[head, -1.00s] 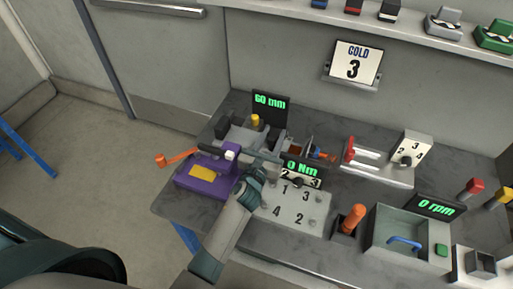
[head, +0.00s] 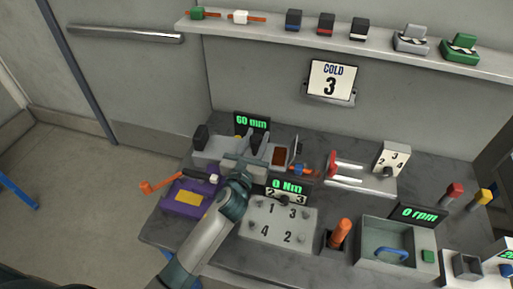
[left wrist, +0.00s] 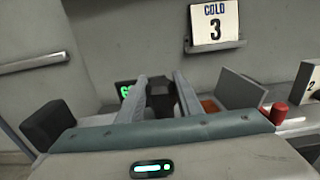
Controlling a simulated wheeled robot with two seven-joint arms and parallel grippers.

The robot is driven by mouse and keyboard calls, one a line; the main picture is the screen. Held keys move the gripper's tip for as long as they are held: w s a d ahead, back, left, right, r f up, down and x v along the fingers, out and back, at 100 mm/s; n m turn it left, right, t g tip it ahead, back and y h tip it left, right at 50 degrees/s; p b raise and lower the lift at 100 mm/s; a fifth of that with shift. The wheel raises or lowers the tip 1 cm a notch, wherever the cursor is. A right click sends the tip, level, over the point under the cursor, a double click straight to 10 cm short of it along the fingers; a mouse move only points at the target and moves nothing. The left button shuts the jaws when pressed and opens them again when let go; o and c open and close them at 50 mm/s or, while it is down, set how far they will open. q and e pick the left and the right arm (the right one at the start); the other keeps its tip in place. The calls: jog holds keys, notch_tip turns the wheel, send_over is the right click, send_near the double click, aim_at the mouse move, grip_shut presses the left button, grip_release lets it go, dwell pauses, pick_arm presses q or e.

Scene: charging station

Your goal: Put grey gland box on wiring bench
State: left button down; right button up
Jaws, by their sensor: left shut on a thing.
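A grey box with a black, moustache-shaped mark (head: 411,39) stands on the wall shelf; it looks like the grey gland box. A dark grey bench (head: 215,246) crowded with devices stands below; I take it as the wiring bench. My left gripper (head: 250,160) is over the back left of this bench, in front of the "60 mm" display (head: 252,122). In the left wrist view its fingers are shut on a dark block (left wrist: 161,97). I cannot tell whether the block is fixed to the device there. My right gripper is not in view.
The shelf (head: 375,45) also holds a green box (head: 461,47) and several small blocks. A purple device (head: 190,198) with an orange lever, a numbered plate (head: 278,222), an orange handle (head: 341,232) and a grey basin (head: 398,243) crowd the bench.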

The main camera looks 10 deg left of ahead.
pick_arm(q)
notch_tip(320, 180, up, 10)
jog(key=shift+r, duration=0.1)
dwell(0.7)
